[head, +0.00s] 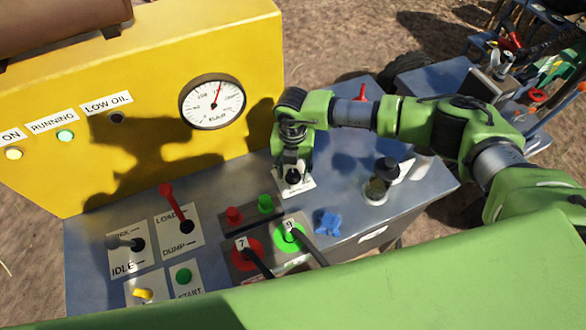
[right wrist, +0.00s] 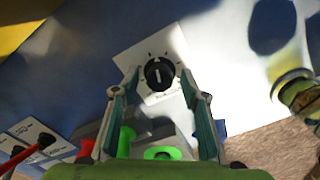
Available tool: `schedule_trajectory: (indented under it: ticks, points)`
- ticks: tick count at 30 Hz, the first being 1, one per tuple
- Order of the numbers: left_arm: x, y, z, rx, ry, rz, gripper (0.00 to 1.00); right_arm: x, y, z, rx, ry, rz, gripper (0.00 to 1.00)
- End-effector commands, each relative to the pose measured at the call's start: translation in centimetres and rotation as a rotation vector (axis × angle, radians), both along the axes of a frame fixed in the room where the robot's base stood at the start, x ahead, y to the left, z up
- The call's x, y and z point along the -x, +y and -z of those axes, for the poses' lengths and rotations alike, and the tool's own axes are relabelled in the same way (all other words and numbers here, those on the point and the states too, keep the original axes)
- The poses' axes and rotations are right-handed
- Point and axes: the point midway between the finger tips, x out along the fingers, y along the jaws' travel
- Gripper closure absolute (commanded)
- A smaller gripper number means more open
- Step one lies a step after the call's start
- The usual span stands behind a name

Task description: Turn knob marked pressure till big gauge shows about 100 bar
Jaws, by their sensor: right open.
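The pressure knob (right wrist: 159,73) is a small round black knob with a white pointer line, on a white label plate with tick marks. Its pointer is close to upright in the right wrist view. In the head view the knob (head: 293,177) sits on the grey panel, partly hidden by my right gripper (head: 291,164). That gripper also shows in the right wrist view (right wrist: 160,82), open, its fingers either side of the knob with gaps. The big gauge (head: 212,102) is white and round on the yellow housing. Its red needle points up and slightly right; the figures are too small to read surely. My left gripper is out of view.
Levers with red (head: 166,190) and grey handles stand at the panel's left. Two black levers (head: 258,262) stand in front.

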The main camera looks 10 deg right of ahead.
Motion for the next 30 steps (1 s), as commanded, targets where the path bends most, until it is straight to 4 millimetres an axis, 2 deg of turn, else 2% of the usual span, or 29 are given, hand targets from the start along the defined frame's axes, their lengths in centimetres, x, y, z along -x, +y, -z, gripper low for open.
schedule_trajectory:
  ticks: [7,11,12,23,30]
  points:
    - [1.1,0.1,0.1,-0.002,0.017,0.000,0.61,0.0,0.0,0.1,0.000,0.000,-0.001,0.59]
    - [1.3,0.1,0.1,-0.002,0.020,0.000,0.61,0.0,0.0,0.1,0.000,0.000,0.000,0.93]
    - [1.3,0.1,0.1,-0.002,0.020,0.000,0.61,0.0,0.0,0.1,0.000,0.000,0.000,0.98]
    - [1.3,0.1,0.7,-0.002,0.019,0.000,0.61,-0.1,-0.1,0.2,0.000,-0.001,-0.035,0.97]
    - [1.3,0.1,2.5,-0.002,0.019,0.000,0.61,-0.2,0.0,0.4,-0.001,-0.003,-0.169,0.97]
